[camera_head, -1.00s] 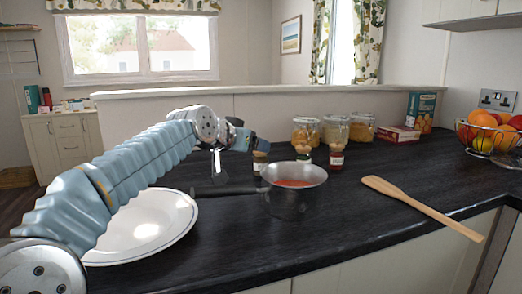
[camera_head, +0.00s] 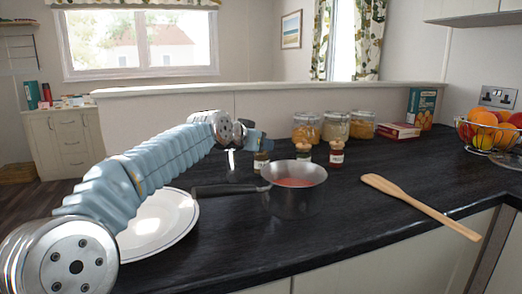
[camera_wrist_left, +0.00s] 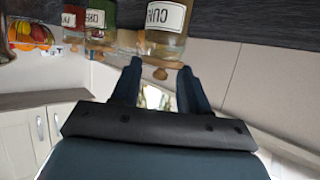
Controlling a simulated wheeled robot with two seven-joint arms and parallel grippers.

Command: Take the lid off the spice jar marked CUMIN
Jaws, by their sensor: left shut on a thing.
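The CUMIN jar (camera_wrist_left: 165,17) appears upside down at the top of the left wrist view, with its label partly readable. Its pale wooden lid knob (camera_wrist_left: 160,73) is between the two fingers of my left gripper (camera_wrist_left: 158,82), which is shut on it. The lid appears to be at the jar's mouth; I cannot tell whether it is loose. In the head view the jar (camera_head: 261,163) stands on the counter behind the pan, with my left gripper (camera_head: 263,144) at its top, hiding the lid. My right gripper is out of view.
A steel pan (camera_head: 295,197) of red sauce stands in front, its handle pointing left. Two other spice jars (camera_head: 304,152) (camera_head: 336,154) stand to the right. A white plate (camera_head: 160,225) lies under my arm; a wooden spatula (camera_head: 420,207) lies at right. Storage jars (camera_head: 335,127) stand behind.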

